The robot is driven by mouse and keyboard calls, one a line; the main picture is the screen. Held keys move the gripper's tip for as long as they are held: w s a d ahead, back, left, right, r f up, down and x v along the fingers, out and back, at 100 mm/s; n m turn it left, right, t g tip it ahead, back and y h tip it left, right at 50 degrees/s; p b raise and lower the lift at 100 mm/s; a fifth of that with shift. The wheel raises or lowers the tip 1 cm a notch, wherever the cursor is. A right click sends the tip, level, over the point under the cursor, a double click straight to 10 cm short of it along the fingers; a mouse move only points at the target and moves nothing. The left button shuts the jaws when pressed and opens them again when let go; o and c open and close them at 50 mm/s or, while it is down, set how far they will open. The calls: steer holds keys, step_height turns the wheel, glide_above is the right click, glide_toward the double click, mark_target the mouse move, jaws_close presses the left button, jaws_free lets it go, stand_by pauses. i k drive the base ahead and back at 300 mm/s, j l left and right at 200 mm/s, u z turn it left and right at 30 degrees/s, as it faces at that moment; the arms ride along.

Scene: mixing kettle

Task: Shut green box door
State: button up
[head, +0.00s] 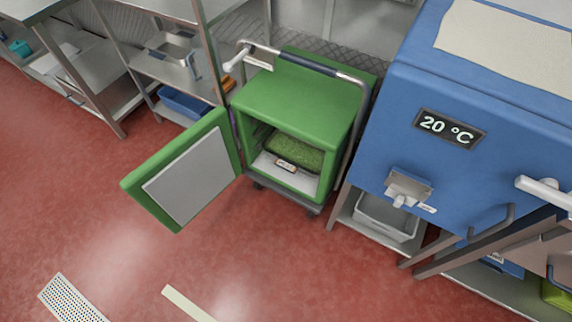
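The green box (295,105) stands on a small wheeled cart in the middle of the head view. Its door (190,172) is wide open, swung out to the left, with a pale grey inner panel facing the camera. Inside the box lies a green item (295,152) with a small label, on a white surface. A bar handle (308,66) with a dark grip runs around the top of the cart. My gripper is not in view.
A blue machine (435,150) showing "20 °C" stands close on the right, with a grey bin (385,217) below it. Metal shelves (165,65) stand at the back left.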

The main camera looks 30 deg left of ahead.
mark_target(176, 184)
steer(key=l+z, duration=0.1)
steer(key=l, duration=0.5)
steer(key=i+l+z, duration=0.1)
steer(key=l, duration=0.45)
steer(key=l+z, duration=0.1)
steer(key=l, duration=0.5)
steer(key=i+l+z, duration=0.1)
steer(key=l, duration=0.45)
steer(key=i+l+z, duration=0.1)
steer(key=l, duration=0.5)
steer(key=k+j, duration=0.25)
steer(key=j, duration=0.7)
steer(key=k+j, duration=0.25)
steer(key=j, duration=0.7)
steer(key=k+j, duration=0.3)
steer(key=j, duration=0.6)
steer(key=k+j, duration=0.25)
steer(key=j, duration=0.7)
steer(key=k+j, duration=0.25)
steer(key=j, duration=0.7)
steer(key=k+j, duration=0.25)
steer(key=j, duration=0.7)
steer(key=k+j, duration=0.25)
steer(key=j, duration=0.7)
steer(key=k+j, duration=0.3)
steer(key=j, duration=0.65)
